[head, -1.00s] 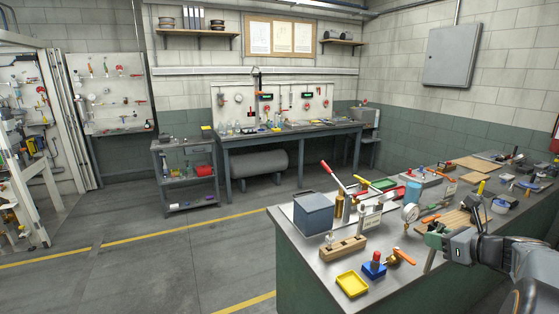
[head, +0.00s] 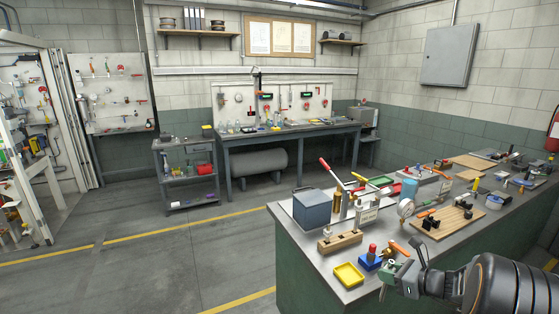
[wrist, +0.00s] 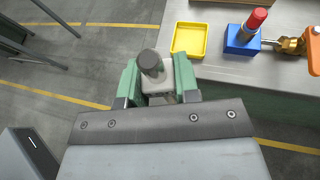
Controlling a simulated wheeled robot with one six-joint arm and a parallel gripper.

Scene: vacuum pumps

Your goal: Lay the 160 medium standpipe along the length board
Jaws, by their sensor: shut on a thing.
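My gripper (head: 398,277) is past the front edge of the bench, near its left end. Its green jaws are shut on a pale grey piece with a dark round top, which I take to be the standpipe (wrist: 151,64). In the wrist view it is seen nearly end-on, so its length is hidden. In the head view a short grey part of it (head: 383,292) shows below the jaws. A wooden board with black blocks (head: 436,231) lies on the bench behind the gripper; I cannot tell for certain whether it is the length board.
A yellow tray (head: 349,274), a blue block with a red knob (head: 370,261) and a brass valve with an orange handle (wrist: 291,45) stand close by the gripper. A wooden rack (head: 340,242) and a blue-grey box (head: 312,208) stand further left. Floor before the bench is clear.

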